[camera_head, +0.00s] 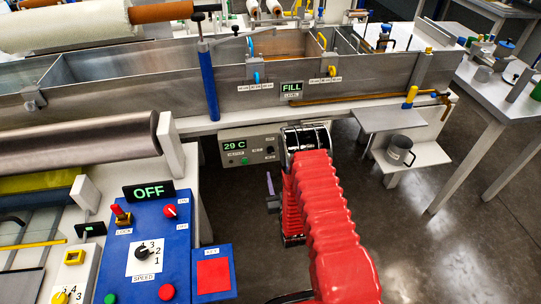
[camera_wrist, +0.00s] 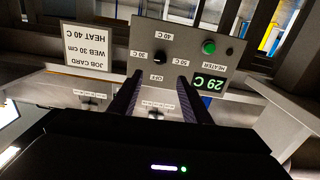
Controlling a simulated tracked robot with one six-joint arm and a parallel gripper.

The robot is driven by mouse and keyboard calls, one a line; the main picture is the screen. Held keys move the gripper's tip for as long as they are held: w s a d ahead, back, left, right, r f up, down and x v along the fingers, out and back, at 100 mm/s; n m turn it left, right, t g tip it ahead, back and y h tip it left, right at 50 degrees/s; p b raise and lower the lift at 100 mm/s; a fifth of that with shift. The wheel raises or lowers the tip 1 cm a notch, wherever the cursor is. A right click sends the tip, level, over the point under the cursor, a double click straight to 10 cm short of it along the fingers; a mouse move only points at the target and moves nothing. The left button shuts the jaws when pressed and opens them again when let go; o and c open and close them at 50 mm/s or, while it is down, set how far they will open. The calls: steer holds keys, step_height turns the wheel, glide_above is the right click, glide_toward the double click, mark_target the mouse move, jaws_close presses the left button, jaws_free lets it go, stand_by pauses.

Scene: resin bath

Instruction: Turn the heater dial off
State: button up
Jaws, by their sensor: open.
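The grey heater panel (camera_head: 262,138) sits under the bath, its green readout (camera_head: 234,145) showing 29 C. In the wrist view, which is upside down, the panel (camera_wrist: 228,53) carries a small dark dial (camera_wrist: 158,56) ringed by temperature labels and an OFF label (camera_wrist: 157,77). Which label the dial points at is too small to tell. My gripper (camera_wrist: 160,77) is open, its two dark fingers on either side of the dial in the picture, with nothing between them. I cannot tell whether they touch it. In the head view my red arm reaches the panel's right side.
A green button (camera_wrist: 209,47) is on the heater panel. A job card (camera_wrist: 87,46) reading HEAT 40 C is beside it. A blue control box (camera_head: 146,250) with an OFF display (camera_head: 148,190) stands at left. A shelf with a grey mug (camera_head: 399,151) is at right.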

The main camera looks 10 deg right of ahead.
mark_target(271, 151)
steer(key=w, duration=1.3)
steer(key=c, duration=1)
steer(key=shift+a, duration=0.15)
steer(key=shift+c, duration=0.3)
